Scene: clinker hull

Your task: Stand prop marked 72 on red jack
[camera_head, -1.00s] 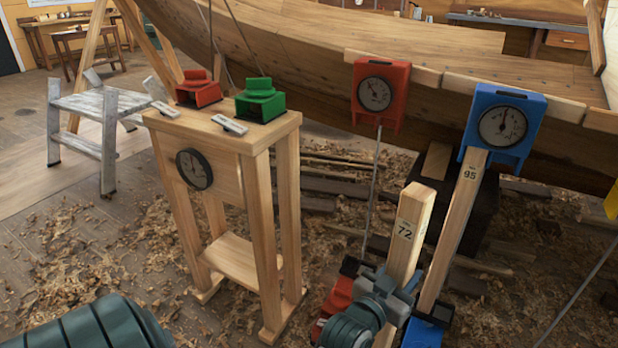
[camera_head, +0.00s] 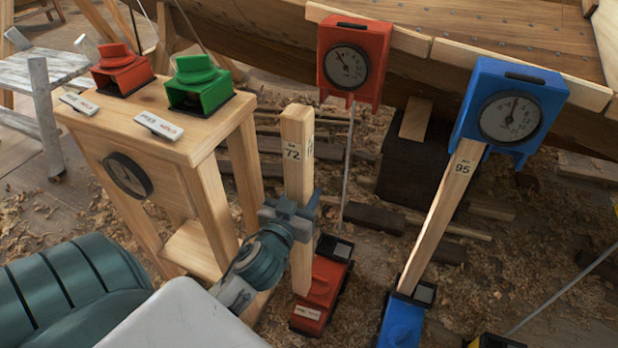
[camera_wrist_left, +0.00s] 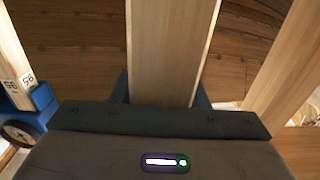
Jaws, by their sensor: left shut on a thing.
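The prop marked 72 (camera_head: 297,150) is a square wooden post, close to upright. My left gripper (camera_head: 290,218) is shut around its lower half. The wrist view shows the wood (camera_wrist_left: 172,50) between the fingers (camera_wrist_left: 160,118). The red jack (camera_head: 325,280) stands on the floor below. The prop's lower end overlaps the jack's near left part in the head view; I cannot tell whether they touch. The red gauge box (camera_head: 353,60) hangs on the hull above, with a thin rod down towards the jack. My right gripper is not in view.
The prop marked 95 (camera_head: 447,210) leans between the blue jack (camera_head: 403,318) and the blue gauge box (camera_head: 508,110). A wooden stand (camera_head: 205,150) with red (camera_head: 122,68) and green (camera_head: 198,85) devices is close left of my gripper. Shavings and planks cover the floor.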

